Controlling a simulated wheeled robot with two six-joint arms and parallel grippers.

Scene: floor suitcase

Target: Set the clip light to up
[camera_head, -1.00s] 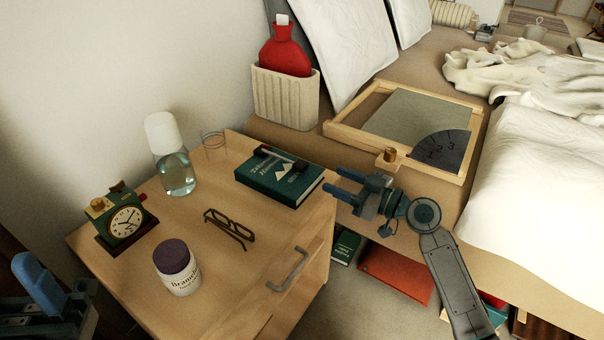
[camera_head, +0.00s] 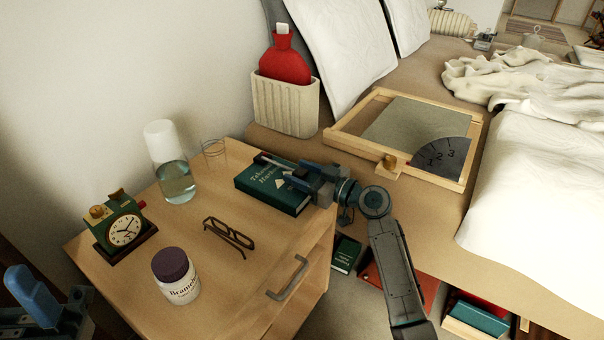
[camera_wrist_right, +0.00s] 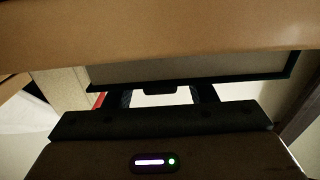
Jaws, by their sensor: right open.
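The clip light (camera_head: 268,157) is a small dark bar-like piece on top of the green book (camera_head: 262,190), which lies on the nightstand. My right gripper (camera_head: 290,180) is open at the book's right end, with its fingers over or around that edge. It covers part of the clip light, and I cannot tell if it touches it. In the right wrist view the fingers (camera_wrist_right: 163,97) are spread apart below a dark-edged, pale flat thing, likely the book. My left gripper (camera_head: 38,300) is partly in view at the lower left; its finger gap is not clear.
Glasses (camera_head: 230,235), a purple-lidded jar (camera_head: 176,278), an alarm clock (camera_head: 122,230), a bottle (camera_head: 172,165) and a clear glass (camera_head: 214,150) stand on the nightstand (camera_head: 225,300). A wooden framed tray (camera_head: 472,155) lies on the bed to the right.

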